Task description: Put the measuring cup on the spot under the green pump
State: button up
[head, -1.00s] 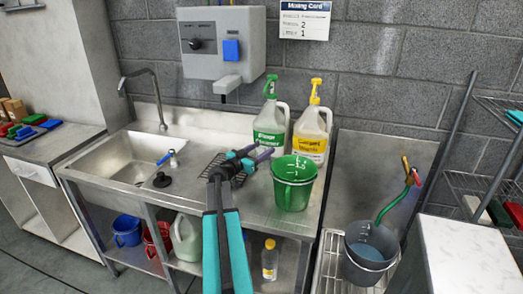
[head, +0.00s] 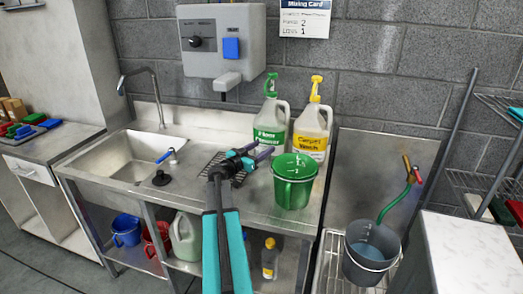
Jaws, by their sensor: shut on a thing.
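The measuring cup (head: 293,192) is a green see-through cup with pale scale marks, upright at the right part of the steel counter. My gripper (head: 262,158) is at its left, shut on it near the rim; the exact contact is hard to see. Whether the cup's base touches the counter I cannot tell. The green pump (head: 271,84) tops the white Floor Cleaner bottle (head: 270,122), behind and left of the cup. The spot under this pump is not clearly visible; my gripper and the cup cover part of the counter there.
A bottle with a yellow pump (head: 312,125) stands right of the green-pump bottle. A sink (head: 120,160) and a dark wire grate (head: 213,164) lie left. A grey bucket (head: 371,262) stands lower right. A wall dispenser (head: 222,45) hangs above the counter.

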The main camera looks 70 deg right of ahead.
jog(key=shift+s+a+f+b, duration=0.1)
jog(key=shift+f+b, duration=0.35)
jog(key=shift+f, duration=0.3)
jog(key=o, duration=1)
jog(key=shift+o, duration=0.2)
jog(key=shift+r+p, duration=0.6)
jog(key=shift+p, duration=0.75)
jog(key=shift+r, duration=0.15)
jog(key=b+v, duration=0.2)
jog(key=v, duration=1)
jog(key=shift+b, duration=0.4)
